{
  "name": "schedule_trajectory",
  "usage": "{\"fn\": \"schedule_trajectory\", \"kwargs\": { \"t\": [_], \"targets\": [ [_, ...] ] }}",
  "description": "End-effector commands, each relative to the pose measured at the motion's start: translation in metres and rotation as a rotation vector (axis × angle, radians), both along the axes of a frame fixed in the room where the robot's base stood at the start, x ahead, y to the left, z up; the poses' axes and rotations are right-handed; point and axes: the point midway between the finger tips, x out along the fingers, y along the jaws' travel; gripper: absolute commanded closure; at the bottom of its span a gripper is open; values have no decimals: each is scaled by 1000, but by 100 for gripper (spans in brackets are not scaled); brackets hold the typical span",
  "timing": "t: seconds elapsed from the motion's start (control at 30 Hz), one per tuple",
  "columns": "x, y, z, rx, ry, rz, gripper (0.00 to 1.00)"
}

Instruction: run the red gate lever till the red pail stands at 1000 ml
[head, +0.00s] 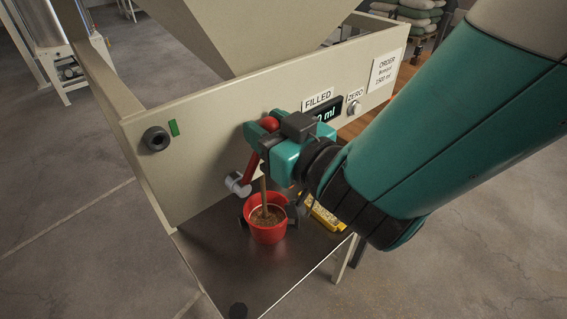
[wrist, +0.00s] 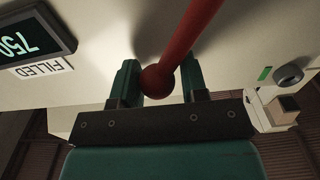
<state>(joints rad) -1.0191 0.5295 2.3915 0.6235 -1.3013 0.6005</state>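The red gate lever (head: 251,168) rises from a grey pivot on the panel and ends in a red ball knob (head: 270,124). My gripper (head: 268,136) is at the knob. In the wrist view the knob (wrist: 157,82) sits between the two green fingers, against the left one, with a narrow gap to the right one. The red pail (head: 267,233) stands upright on the dark shelf below, with brown grain in it and a brown stream falling into it. The FILLED display (wrist: 32,38) reads 750, upside down in the wrist view; my gripper partly hides it in the head view.
A ZERO button (head: 354,107) and an ORDER card (head: 386,70), reading 1500 ml, are on the panel at right. A black round fitting (head: 156,138) and green mark are at left. A yellow object (head: 324,215) lies right of the pail, partly hidden by my arm.

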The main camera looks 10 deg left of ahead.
Motion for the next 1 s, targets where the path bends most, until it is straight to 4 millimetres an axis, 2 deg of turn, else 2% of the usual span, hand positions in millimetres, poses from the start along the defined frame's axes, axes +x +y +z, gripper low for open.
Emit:
{"fn": "schedule_trajectory", "kwargs": {
  "t": [0.47, 0.8, 1.0],
  "targets": [
    [-25, 22, 1, 2, 6, 6, 79],
    [-46, 39, 10, 4, 5, 6, 78],
    [-50, 43, 17, 7, 4, 7, 78]
  ]
}}
